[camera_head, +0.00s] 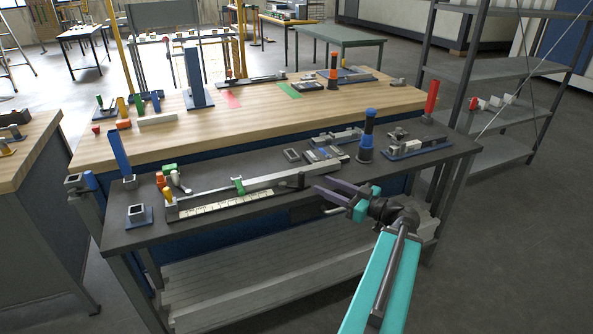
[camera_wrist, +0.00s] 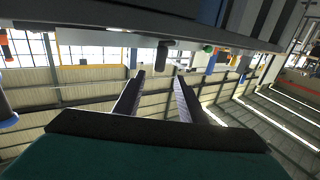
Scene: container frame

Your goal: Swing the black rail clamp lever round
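The long grey rail (camera_head: 262,182) lies along the front of the dark bench, with a dark clamp part (camera_head: 294,181) near its right end. I cannot clearly make out the black lever there in the head view. In the wrist view a short dark stub (camera_wrist: 166,48), which may be the lever, shows just beyond the fingertips and between them.
A green slider (camera_head: 239,185) sits on the rail. Behind stand a blue-and-black post (camera_head: 367,137) and a grey fixture on a blue plate (camera_head: 416,149). A blue upright (camera_head: 120,153) and small coloured pegs are at the left.

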